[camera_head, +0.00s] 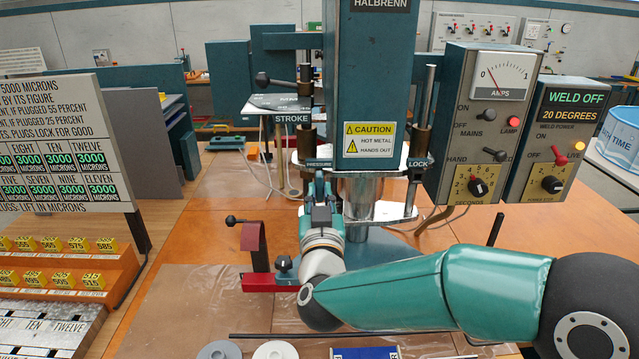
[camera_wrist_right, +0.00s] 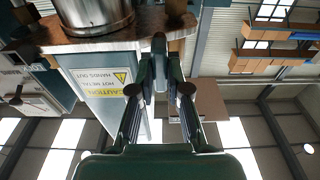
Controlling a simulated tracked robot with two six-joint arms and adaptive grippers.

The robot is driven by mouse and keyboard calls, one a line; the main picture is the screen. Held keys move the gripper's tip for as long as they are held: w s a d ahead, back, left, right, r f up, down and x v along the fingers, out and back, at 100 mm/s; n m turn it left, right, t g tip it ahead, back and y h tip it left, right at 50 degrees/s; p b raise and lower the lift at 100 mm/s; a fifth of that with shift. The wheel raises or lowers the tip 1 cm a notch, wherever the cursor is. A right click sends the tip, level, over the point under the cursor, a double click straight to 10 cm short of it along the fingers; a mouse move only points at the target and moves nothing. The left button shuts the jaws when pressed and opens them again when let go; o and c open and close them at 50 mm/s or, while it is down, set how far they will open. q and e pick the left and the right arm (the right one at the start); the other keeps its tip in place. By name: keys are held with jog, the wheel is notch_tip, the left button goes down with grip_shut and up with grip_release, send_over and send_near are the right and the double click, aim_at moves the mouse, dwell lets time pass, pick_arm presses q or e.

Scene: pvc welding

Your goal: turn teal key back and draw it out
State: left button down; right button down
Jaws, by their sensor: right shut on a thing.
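My right gripper (camera_head: 320,188) reaches up to the front left of the teal press (camera_head: 374,90), just under its PRESSURE label (camera_head: 318,163). It is shut. In the right wrist view its fingertips (camera_wrist_right: 160,75) meet around a small thing at the underside of the press plate (camera_wrist_right: 100,42). My left gripper is not in view.
A polished metal cylinder (camera_head: 366,193) hangs under the press, close right of my gripper. A red bracket (camera_head: 262,268) stands below left. Control boxes, including AMPS (camera_head: 485,125) and WELD OFF (camera_head: 555,140), stand at the right.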

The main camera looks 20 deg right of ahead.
jog(key=shift+d+r+n+y+p, duration=0.1)
jog(key=shift+n+y+p, duration=0.4)
jog(key=shift+n+p, duration=1.9)
jog(key=shift+n+b, duration=0.9)
